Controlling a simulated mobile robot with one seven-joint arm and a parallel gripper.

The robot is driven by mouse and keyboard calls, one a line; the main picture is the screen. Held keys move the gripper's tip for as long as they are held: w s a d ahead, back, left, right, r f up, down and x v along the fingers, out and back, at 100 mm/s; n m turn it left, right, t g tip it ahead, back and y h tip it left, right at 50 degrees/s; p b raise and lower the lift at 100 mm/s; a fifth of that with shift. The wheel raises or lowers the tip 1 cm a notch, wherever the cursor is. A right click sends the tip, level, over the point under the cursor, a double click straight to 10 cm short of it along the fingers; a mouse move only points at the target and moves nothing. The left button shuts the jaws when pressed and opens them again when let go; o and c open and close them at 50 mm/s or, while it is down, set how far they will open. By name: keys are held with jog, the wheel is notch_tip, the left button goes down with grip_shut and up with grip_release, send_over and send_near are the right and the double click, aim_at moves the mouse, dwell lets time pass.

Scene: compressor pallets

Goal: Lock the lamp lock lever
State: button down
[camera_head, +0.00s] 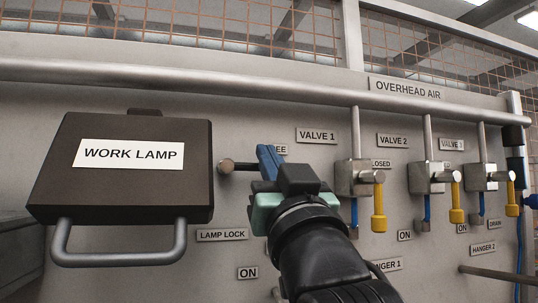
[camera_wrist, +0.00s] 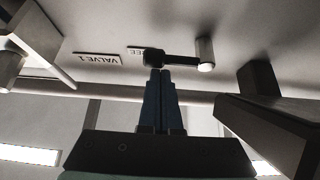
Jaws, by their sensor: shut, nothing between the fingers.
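The lamp lock lever (camera_head: 240,167) sits on the wall panel to the right of the work lamp (camera_head: 125,196). It has a round metal pivot and a dark arm running roughly level to the right, its far end hidden behind my gripper (camera_head: 266,152). In the wrist view, the lever (camera_wrist: 182,60) shows its pivot post and a dark knob at the arm's end. My gripper (camera_wrist: 160,72) has its blue fingers together, with the tips at or very near the knob. I cannot tell whether they touch it. The LAMP LOCK label (camera_head: 222,235) is below the lever.
A partly covered label ending in "EE" (camera_head: 281,150) is behind my gripper. Valves with yellow handles (camera_head: 378,208) are to the right, under a long pipe (camera_head: 250,83). The lamp's loop handle (camera_head: 120,259) juts out at lower left. An ON label (camera_head: 247,272) is below LAMP LOCK.

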jog(key=shift+f+m+h, duration=0.25)
jog(key=shift+m+h, duration=0.5)
jog(key=shift+m, duration=0.2)
jog(key=shift+f+m+h, duration=0.25)
jog(key=shift+m+h, duration=0.5)
jog(key=shift+m, duration=0.2)
jog(key=shift+s+a+f+m+h+b, duration=0.1)
jog(key=shift+a+f+m+h+b, duration=0.15)
jog(key=shift+f+m+h+b, duration=0.4)
jog(key=shift+s+a+f+m+h+b, duration=0.1)
jog(key=shift+a+f+m+h+b, duration=0.2)
jog(key=shift+f+m+h+b, duration=0.45)
jog(key=shift+a+f+m+h+b, duration=0.3)
jog(key=shift+f+m, duration=0.25)
jog(key=shift+m, duration=0.35)
